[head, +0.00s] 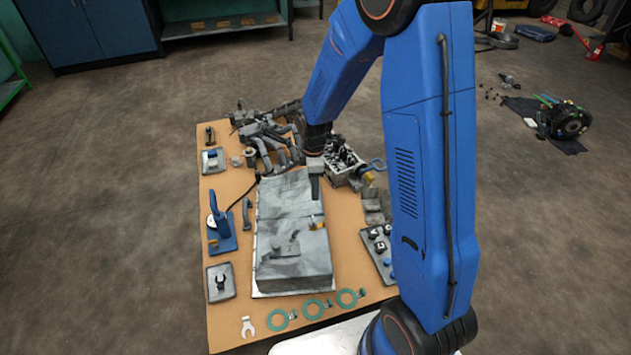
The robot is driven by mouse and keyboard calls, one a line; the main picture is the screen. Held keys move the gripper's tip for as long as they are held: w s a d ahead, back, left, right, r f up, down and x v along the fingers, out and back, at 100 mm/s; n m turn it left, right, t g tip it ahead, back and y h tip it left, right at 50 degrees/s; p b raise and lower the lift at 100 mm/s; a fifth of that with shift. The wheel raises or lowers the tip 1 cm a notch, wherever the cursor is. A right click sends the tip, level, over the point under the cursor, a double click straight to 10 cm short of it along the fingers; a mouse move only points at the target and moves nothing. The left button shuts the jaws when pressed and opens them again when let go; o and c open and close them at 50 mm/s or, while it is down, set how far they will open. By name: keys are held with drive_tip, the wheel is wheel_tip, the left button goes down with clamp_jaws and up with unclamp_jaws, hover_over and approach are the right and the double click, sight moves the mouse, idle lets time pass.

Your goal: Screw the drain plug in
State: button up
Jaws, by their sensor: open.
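My gripper (315,187) hangs from my blue arm, pointing down over the far right part of a large grey block-shaped casing (285,205). Its fingers are small and dark here. I see nothing held between them. A small brass-coloured piece (313,226) shows on the right side of the casing, below the gripper in the picture. I cannot tell whether it is the drain plug or its hole. No other part can be surely made out as the plug at this size.
The casing stands on a tan bench top (225,180). A blue tool (221,222) stands at left, a dark tray of small parts (379,250) at right. Engine parts (270,140) crowd the back.

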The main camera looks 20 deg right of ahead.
sight(313, 222)
wheel_tip(313, 222, down, 17)
drive_tip(key=shift+f, duration=0.2)
idle(0.6)
drive_tip(key=c, duration=1.2)
drive_tip(key=shift+o, duration=0.2)
